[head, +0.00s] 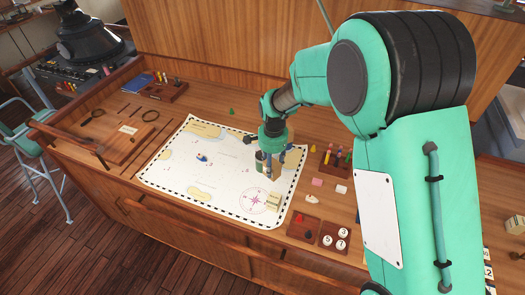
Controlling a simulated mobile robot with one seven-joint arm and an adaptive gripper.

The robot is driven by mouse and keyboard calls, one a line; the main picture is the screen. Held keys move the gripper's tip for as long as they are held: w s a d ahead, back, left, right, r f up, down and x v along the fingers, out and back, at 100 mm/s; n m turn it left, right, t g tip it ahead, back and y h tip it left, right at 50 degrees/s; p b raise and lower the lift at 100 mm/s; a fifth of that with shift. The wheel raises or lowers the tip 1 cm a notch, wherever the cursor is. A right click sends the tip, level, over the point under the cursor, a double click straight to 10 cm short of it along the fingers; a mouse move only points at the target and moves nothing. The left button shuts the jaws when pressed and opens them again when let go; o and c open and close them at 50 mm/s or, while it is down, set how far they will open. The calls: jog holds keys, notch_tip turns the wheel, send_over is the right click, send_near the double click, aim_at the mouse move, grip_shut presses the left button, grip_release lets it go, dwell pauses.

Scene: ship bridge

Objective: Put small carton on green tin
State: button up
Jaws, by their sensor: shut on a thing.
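My gripper (269,172) is over the right part of the sea chart, pointing down. It is shut on a small tan carton (278,171), partly hidden by the fingers. A green tin (260,158) with a pale band shows just left of the fingers, partly covered by them. I cannot tell whether the carton touches the tin.
The chart (180,180) lies on the wooden desk. A tan block (273,203) stands on its lower right. Pink (317,182) and white (341,189) blocks, a rack of coloured pegs (336,158) and small trays (334,236) are to the right. The chart's left half is mostly clear.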

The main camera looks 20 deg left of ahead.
jog(key=w+a, duration=0.3)
jog(key=w, duration=0.1)
jog(key=w+a+f+p, duration=0.1)
jog(key=w+a, duration=0.2)
jog(key=w, duration=0.1)
jog(key=w+a+p, duration=0.1)
jog(key=w+a, duration=0.1)
jog(key=w, duration=0.2)
jog(key=shift+w+a+f, duration=0.25)
jog(key=shift+w+a, duration=0.15)
jog(key=shift+s+f+p, duration=0.1)
jog(key=shift+f+p, duration=0.55)
jog(key=shift+f, duration=0.95)
jog(key=shift+r, duration=0.1)
jog(key=o, duration=1.4)
jog(key=shift+o, duration=0.2)
